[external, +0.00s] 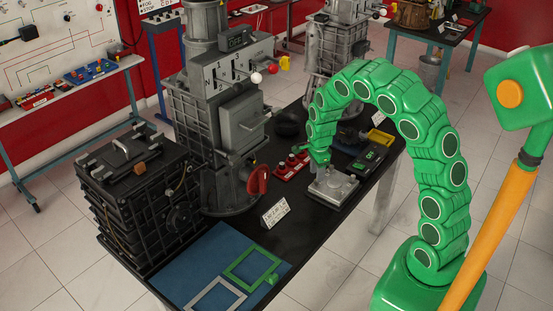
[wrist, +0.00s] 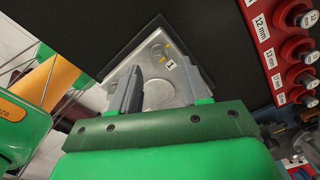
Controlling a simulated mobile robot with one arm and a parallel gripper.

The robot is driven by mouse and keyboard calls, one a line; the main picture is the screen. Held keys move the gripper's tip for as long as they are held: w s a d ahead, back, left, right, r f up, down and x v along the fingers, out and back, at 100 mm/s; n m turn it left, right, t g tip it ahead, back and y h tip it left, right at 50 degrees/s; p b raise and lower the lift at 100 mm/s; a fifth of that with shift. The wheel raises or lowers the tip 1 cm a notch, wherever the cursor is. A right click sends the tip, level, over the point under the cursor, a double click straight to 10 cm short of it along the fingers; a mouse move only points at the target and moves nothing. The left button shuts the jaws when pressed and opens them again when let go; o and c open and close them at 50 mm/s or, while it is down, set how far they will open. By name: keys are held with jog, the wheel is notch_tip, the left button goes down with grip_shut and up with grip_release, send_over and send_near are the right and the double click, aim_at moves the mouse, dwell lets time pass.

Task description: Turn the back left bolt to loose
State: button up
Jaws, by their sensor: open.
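A square silver metal plate (external: 341,190) lies near the right edge of the black bench. In the wrist view the plate (wrist: 157,94) has a round recess, a label "1" and small yellow marks. A small round feature by those marks (wrist: 157,47) may be a bolt, but it is too small to tell. My gripper (external: 319,164) is just above the plate in the external view. In the wrist view my gripper (wrist: 158,66) points at the plate with its grey fingers apart and nothing between them. The fingers hide parts of the plate, and I cannot make out the back left bolt.
A red socket rack (external: 291,166) with size labels stands left of the plate. A dark device with a green display (external: 370,157) is behind it. A white card (external: 275,212) stands nearer the front. A tall grey machine (external: 215,110) and black engine block (external: 140,190) fill the left.

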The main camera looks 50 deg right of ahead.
aim_at(316, 183)
jog(key=shift+f, duration=1.55)
jog(key=shift+c, duration=0.3)
grip_shut()
